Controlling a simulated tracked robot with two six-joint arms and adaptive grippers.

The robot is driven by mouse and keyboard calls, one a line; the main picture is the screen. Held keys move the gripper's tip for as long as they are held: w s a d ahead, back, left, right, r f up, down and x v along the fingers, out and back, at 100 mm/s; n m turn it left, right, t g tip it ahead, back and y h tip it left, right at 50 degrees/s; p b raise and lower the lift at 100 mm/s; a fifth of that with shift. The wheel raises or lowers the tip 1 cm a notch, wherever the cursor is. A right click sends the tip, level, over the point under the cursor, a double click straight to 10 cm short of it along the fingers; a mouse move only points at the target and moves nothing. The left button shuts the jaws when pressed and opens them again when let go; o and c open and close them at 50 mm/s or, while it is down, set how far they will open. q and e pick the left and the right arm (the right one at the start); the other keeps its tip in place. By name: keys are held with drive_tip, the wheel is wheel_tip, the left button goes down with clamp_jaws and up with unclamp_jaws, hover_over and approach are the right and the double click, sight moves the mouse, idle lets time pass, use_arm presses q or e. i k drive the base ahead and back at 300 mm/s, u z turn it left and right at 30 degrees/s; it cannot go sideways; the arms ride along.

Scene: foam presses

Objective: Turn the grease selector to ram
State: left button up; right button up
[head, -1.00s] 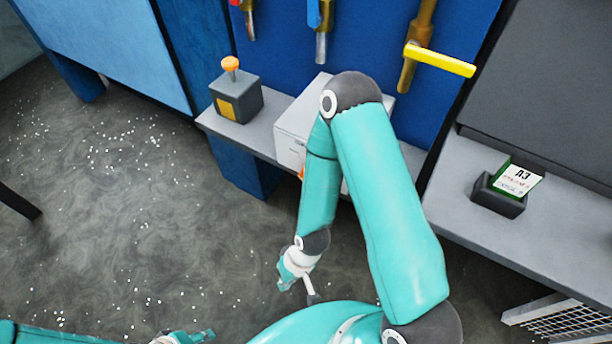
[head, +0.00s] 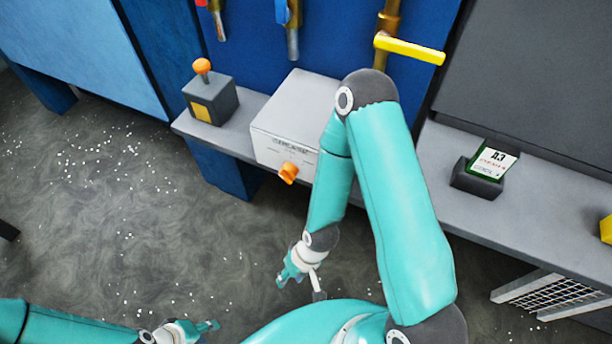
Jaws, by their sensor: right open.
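The likely grease selector is a light grey box (head: 296,108) on the shelf, with an orange knob (head: 288,173) low on its front face. Lettering above the knob is too small to read. My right arm covers the box's right part. My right gripper (head: 297,283) hangs in front of and below the shelf, well short of the knob, open and empty. My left gripper (head: 208,332) is at the bottom edge, far from the box; its jaw opening is not clear.
A dark box with an orange-topped lever (head: 203,68) stands left on the shelf (head: 240,137). A yellow-handled valve (head: 410,48) and other pipes are on the blue wall. A card holder (head: 478,180) stands on the right bench. The floor left of my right gripper is clear.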

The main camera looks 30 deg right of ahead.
sight(289, 171)
drive_tip(key=z, duration=0.3)
drive_tip(key=k, duration=1.05)
drive_tip(key=u, duration=0.1)
drive_tip(key=i, duration=0.4)
